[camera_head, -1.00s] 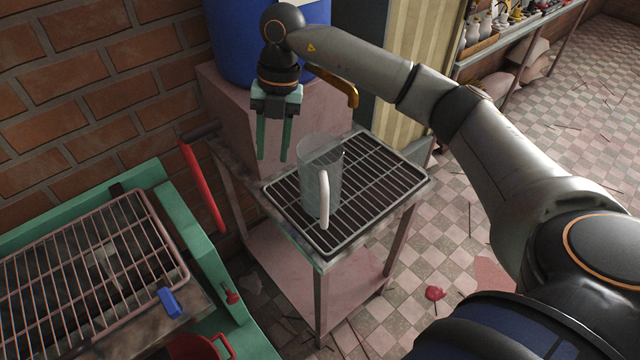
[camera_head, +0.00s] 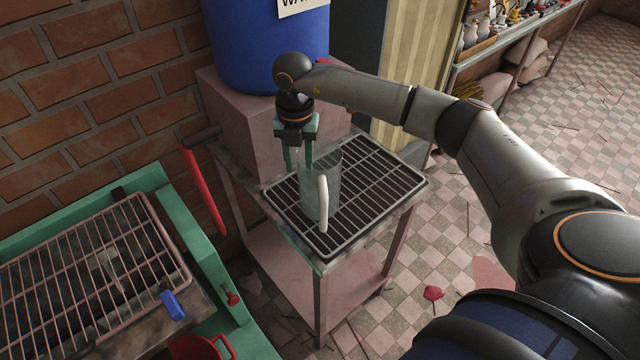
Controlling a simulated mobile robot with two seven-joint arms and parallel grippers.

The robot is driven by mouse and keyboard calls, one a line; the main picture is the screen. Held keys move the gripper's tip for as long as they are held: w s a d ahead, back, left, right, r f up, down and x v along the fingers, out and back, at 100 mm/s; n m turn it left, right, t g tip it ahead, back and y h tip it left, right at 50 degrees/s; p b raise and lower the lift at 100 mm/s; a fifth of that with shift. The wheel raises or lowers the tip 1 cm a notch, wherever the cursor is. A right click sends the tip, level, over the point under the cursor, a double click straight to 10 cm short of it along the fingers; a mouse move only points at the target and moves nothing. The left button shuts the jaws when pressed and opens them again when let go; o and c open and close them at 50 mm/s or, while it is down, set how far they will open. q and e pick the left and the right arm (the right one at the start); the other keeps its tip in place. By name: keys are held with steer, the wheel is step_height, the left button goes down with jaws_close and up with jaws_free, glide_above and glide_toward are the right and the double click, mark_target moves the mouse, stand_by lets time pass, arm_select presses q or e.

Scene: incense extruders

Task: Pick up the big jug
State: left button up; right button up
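The big jug (camera_head: 333,185) is a clear, upright cylinder with a white handle (camera_head: 323,203) facing me. It stands on the wire rack on top of the small stand. My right gripper (camera_head: 299,165) points down at the jug's far left rim, its green fingers apart. The right finger overlaps the clear wall in the picture; I cannot tell whether it is inside the jug or behind it. The left finger is outside to the left. No firm grip shows. My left gripper is not in view.
The wire rack (camera_head: 385,185) covers the stand's top. A blue barrel (camera_head: 245,50) stands on a pinkish block (camera_head: 240,125) behind. A green-framed grill (camera_head: 190,235) and a red bar (camera_head: 203,190) are at left. Tiled floor (camera_head: 450,250) lies right.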

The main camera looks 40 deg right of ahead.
step_height(320, 180, down, 2)
steer(key=shift+f, duration=0.1)
jaws_close()
stand_by(1.5)
